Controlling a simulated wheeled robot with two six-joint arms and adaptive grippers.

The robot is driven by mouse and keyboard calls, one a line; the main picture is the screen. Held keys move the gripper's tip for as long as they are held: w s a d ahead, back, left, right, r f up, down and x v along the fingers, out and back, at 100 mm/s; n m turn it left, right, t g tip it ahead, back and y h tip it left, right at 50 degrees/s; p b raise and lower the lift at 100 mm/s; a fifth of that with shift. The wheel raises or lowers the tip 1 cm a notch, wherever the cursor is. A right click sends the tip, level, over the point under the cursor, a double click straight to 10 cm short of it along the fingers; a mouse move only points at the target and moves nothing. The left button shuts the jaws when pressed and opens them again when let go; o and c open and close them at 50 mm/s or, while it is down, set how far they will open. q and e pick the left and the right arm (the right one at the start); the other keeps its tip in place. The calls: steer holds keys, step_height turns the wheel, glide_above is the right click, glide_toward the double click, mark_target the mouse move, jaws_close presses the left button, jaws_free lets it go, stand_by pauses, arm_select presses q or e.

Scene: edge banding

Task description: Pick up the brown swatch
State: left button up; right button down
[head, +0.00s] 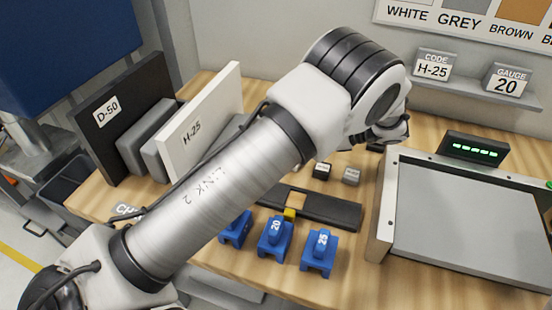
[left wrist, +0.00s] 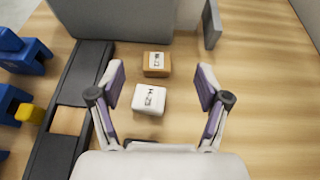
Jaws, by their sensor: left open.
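The brown swatch (left wrist: 157,63) is a small block with a white label, lying on the wooden table in the left wrist view. A white swatch (left wrist: 150,99) lies just below it in that view, closer to my gripper's palm. My left gripper (left wrist: 160,75) is open and empty, its purple-padded fingers spread to either side of the swatches. Neither finger appears to touch them. In the head view my left arm hides the brown and white swatches and most of the gripper. A black swatch (head: 322,171) and a grey swatch (head: 351,176) show beside the arm.
A grey-topped tray (head: 475,205) stands at right. Upright panels (head: 205,130) stand at left.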

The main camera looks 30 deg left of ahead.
arm_select(q)
step_height(320, 180, down, 3)
steer(key=shift+s+f+b, duration=0.1)
steer(key=shift+f+b, duration=0.1)
steer(key=shift+b, duration=0.85)
steer(key=shift+a+f, duration=0.1)
steer(key=shift+f, duration=0.1)
steer(key=shift+a, duration=0.4)
steer(key=x, duration=0.2)
steer(key=p+x, duration=0.1)
steer(key=x, duration=0.1)
steer(key=p+x, duration=0.1)
steer(key=x, duration=0.1)
steer(key=shift+s+a, duration=0.15)
steer(key=shift+s, duration=0.2)
steer(key=shift+a+f, duration=0.1)
steer(key=shift+a, duration=0.05)
steer(key=c, duration=1)
arm_select(e)
steer(key=shift+f, duration=0.7)
